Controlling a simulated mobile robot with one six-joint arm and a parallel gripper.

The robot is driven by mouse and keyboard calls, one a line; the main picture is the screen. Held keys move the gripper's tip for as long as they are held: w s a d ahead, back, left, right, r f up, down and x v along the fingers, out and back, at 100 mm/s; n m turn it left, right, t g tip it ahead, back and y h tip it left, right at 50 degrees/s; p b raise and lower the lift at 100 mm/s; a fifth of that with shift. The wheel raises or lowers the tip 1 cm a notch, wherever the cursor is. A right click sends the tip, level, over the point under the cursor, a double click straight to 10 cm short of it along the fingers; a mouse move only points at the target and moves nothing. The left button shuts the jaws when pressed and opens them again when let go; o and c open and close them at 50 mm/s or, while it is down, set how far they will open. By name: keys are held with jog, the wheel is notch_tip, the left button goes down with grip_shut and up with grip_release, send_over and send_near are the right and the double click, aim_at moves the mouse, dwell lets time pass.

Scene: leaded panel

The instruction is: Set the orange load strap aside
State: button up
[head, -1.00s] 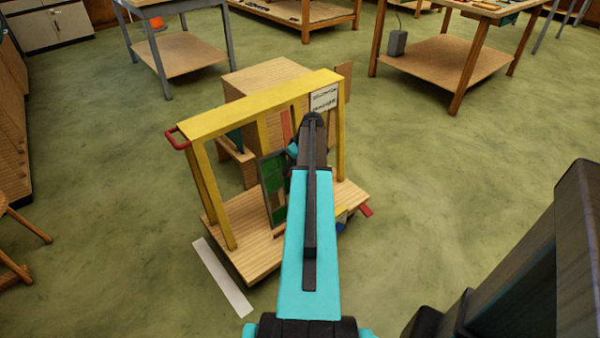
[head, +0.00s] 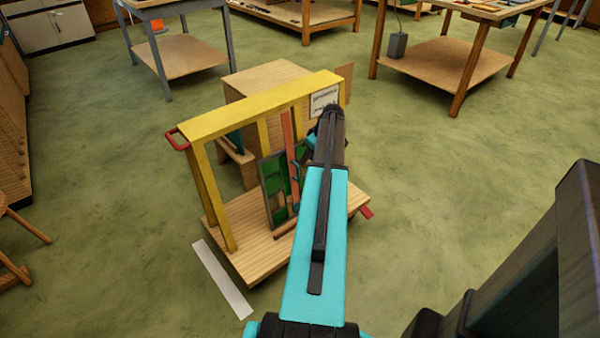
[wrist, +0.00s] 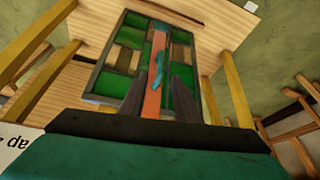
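The orange load strap (head: 288,145) runs upright across the front of the leaded panel (head: 273,182), which stands on a wheeled wooden cart under a yellow frame. In the wrist view the strap (wrist: 153,100) crosses the panel of green and brown panes (wrist: 118,85), with a teal piece on its middle. My gripper (wrist: 161,82) has its two dark fingers apart, one on each side of the strap in that view. I cannot tell how far the fingertips are from it. In the head view my arm hides most of the gripper and the cart's right part.
The yellow frame (head: 262,98) has a red handle (head: 177,139) at its left end and a white sign (head: 323,101) at its right. A wooden box (head: 262,78) stands behind. A white strip (head: 222,280) lies on the floor. Open floor surrounds the cart; workbenches stand farther back.

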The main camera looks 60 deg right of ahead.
aim_at(299, 178)
jog(key=x, duration=1.2)
jog(key=shift+f, duration=0.25)
grip_shut()
